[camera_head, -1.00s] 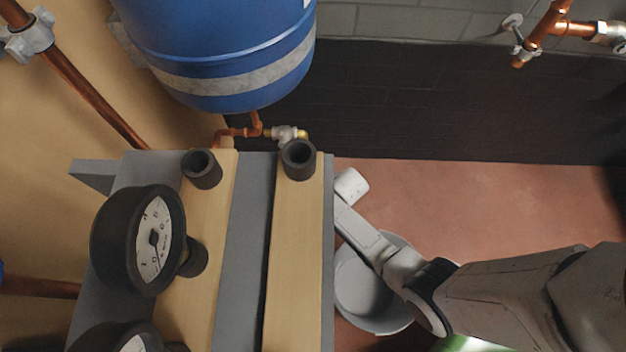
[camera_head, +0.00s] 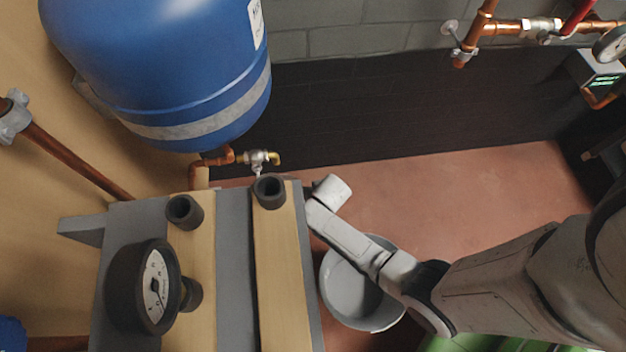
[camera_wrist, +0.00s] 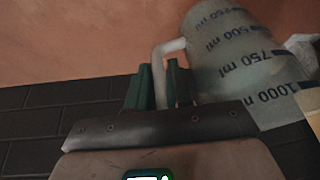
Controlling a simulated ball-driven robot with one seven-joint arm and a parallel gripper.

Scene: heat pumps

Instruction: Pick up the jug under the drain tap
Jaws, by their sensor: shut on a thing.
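The jug (camera_wrist: 235,55) is translucent grey with dark millilitre marks, at the upper right in the wrist view. Its pale handle (camera_wrist: 170,50) runs between the two green fingers of my gripper (camera_wrist: 160,78). The gripper is shut on this handle. I cannot tell whether the jug touches the floor. In the head view the drain tap (camera_head: 262,158), with a brass spout, is below the blue tank (camera_head: 160,70). The jug and my gripper do not show in the head view.
A grey unit with wooden strips (camera_head: 285,270), pipe stubs and a round gauge (camera_head: 155,285) fills the lower left of the head view. A grey bucket (camera_head: 345,300) stands on the floor beneath my arm. Reddish floor (camera_head: 470,190) is clear beyond it, up to the dark wall.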

